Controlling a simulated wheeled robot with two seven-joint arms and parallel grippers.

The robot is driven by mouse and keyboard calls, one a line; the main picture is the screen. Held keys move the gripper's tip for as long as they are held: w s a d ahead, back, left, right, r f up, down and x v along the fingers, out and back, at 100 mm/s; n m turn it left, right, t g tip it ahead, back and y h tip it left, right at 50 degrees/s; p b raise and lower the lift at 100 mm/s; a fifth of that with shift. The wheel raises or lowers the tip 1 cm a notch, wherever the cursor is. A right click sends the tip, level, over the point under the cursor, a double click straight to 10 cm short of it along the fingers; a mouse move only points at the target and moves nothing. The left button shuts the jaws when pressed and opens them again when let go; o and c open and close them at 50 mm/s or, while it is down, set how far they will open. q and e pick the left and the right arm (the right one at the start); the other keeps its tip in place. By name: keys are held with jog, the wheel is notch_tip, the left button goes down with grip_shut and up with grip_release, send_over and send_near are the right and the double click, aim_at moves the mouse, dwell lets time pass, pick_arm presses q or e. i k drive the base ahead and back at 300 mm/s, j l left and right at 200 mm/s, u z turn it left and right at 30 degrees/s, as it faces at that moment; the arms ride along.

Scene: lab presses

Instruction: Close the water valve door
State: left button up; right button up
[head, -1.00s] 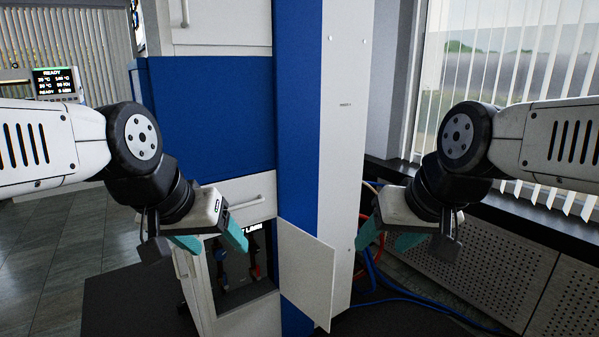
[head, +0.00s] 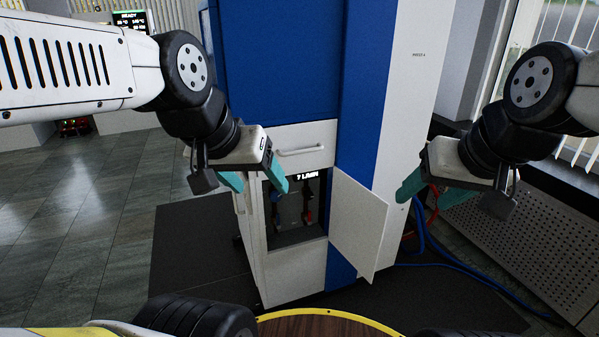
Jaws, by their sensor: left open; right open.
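The water valve door (head: 358,228) is a plain light panel low on the blue and white press cabinet. It stands open, swung out to the right of a dark recess (head: 294,212). Inside the recess are a lit label and red and blue valve handles, small and partly dark. My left gripper (head: 258,184) is open and empty, in front of the recess's upper left in the picture. My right gripper (head: 428,196) is open and empty, to the right of the door, apart from it in the picture.
A drawer with a handle (head: 301,151) sits above the recess. Blue and red hoses (head: 428,243) run on the floor at the right, near a perforated panel (head: 520,241). A dark mat (head: 195,250) lies under the cabinet. Open tiled floor is at the left.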

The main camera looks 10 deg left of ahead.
aim_at(358, 216)
jog(key=u, duration=0.55)
jog(key=i+l+u, duration=0.1)
jog(key=l+u, duration=0.25)
jog(key=u, duration=0.15)
jog(key=l+u, duration=0.6)
jog(key=l, duration=0.65)
jog(key=l+u, duration=0.15)
jog(key=l, duration=0.65)
jog(key=k+l+u, duration=0.15)
jog(key=l, duration=0.6)
jog(key=k+l, duration=0.2)
jog(key=l, duration=0.2)
jog(key=k+j+z, duration=0.4)
jog(key=k, duration=0.3)
jog(key=j, duration=0.1)
